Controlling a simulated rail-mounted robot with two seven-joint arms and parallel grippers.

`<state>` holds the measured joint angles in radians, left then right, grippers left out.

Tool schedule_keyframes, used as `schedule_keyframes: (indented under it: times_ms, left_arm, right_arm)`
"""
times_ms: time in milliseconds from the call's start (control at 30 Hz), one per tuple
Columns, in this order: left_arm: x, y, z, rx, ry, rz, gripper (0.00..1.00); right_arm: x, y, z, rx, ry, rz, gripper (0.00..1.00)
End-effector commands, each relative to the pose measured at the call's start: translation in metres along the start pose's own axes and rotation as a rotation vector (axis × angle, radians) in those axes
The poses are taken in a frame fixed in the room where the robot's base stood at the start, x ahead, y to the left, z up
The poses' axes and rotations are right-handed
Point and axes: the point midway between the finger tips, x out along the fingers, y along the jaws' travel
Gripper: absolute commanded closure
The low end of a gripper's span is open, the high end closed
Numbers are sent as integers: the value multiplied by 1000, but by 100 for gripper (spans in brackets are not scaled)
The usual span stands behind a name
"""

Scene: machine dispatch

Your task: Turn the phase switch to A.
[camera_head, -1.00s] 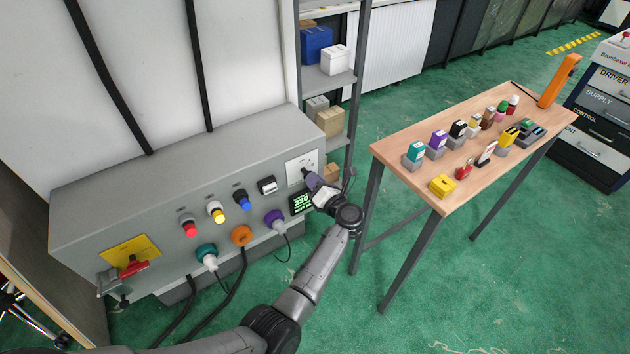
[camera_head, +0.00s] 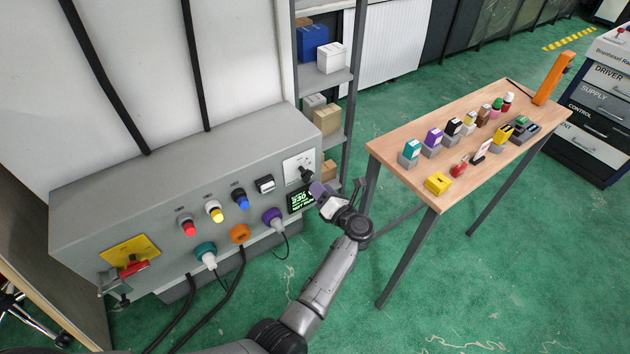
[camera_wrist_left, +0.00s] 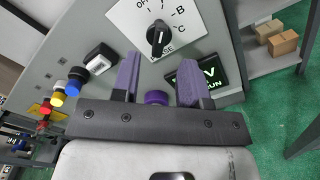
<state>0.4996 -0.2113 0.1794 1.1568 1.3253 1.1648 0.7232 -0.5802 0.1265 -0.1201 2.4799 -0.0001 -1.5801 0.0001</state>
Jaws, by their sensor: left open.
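The phase switch (camera_head: 306,172) is a black knob on a white plate at the right end of the grey panel. It also shows close up in the left wrist view (camera_wrist_left: 158,38), with letters B and C on the plate to its right and part of the word PHASE below it. I cannot tell for sure which letter its pointer faces; the A mark is not readable. My left gripper (camera_head: 319,190) has purple fingers and stands apart from the knob. In the left wrist view its fingers (camera_wrist_left: 158,78) are spread and empty, with the knob beyond them. My right gripper is out of view.
A dark display with green text (camera_head: 300,200) sits just below the switch plate. A wooden table (camera_head: 400,147) with small parts stands right. A shelf rack (camera_head: 327,80) is behind.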

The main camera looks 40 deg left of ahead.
Motion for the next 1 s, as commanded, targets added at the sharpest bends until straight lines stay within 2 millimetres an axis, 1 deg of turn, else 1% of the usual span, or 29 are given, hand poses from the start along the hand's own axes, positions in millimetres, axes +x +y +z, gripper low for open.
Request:
schedule_keyframes:
  times_ms: [33, 100, 300, 867, 1000]
  left_arm:
    - [-7, 1, 0, 0, 1, -1, 60]
    - [-14, 0, 0, 0, 2, -1, 60]
    - [-26, 0, 0, 0, 0, 0, 60]
    - [-26, 0, 0, 0, 0, 1, 60]
    - [-24, 6, 4, 25, -60, -4, 60]
  right_arm:
    - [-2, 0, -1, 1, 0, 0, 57]
    - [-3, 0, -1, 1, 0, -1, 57]
    - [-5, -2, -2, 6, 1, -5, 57]
    - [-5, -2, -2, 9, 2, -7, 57]
    - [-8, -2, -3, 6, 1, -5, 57]
